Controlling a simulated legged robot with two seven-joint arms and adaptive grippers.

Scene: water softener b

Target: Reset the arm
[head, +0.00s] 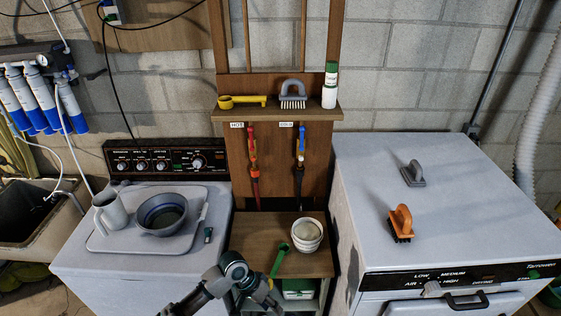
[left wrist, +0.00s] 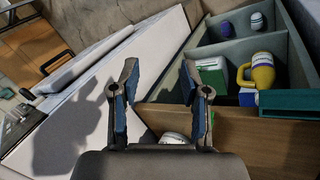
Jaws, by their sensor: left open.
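My left arm comes in at the bottom centre of the head view, with a dark joint (head: 234,268) in front of the small wooden shelf (head: 262,240). In the left wrist view my left gripper (left wrist: 160,78) has its two blue-padded fingers spread wide, with nothing between them. Beyond the fingers are a pale appliance top (left wrist: 95,95) and the wooden shelf edge (left wrist: 240,135). My right gripper is in neither view.
A washer (head: 140,280) with a tray, mug and bowl stands left. A dryer (head: 450,215) with two brushes stands right. White bowls (head: 306,236) and a green scoop (head: 280,258) sit on the shelf. The left wrist view shows a divided compartment with a yellow bottle (left wrist: 262,70).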

